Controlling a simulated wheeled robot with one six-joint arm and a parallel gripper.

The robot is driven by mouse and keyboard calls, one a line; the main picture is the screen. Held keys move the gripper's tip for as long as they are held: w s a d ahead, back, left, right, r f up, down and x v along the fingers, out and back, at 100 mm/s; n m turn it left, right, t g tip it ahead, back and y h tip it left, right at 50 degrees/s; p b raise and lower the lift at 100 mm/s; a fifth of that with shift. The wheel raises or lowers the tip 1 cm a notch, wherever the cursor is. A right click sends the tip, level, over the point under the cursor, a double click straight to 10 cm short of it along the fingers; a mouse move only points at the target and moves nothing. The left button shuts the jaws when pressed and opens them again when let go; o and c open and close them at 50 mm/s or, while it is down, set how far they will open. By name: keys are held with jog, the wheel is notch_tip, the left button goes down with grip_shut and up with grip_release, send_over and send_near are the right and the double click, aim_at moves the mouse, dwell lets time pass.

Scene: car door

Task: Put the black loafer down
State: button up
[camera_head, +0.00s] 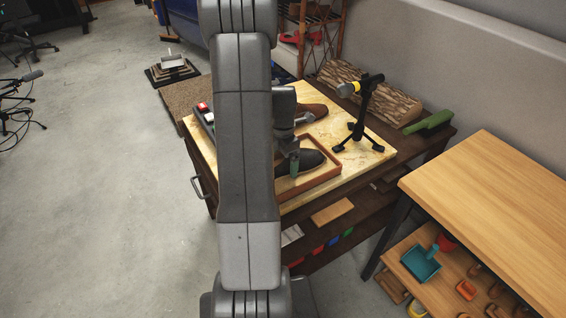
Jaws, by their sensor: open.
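The black loafer (309,158) lies in the shallow reddish-brown tray (322,183) at the front of the worktable. My arm hides its left part. My gripper (294,160) is open, right at the loafer and pointing down over it. The fingers overlap the shoe in this view, and I cannot tell whether they touch it.
A brown shoe (313,109) lies behind the tray on the light tabletop (375,150). A black tripod stand (359,122) with a yellow part stands to the right. A green brush-like object (428,122) lies near the wall. A wooden table (490,190) stands at right.

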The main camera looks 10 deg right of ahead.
notch_tip(320, 180, up, 10)
jog(key=shift+f, duration=0.1)
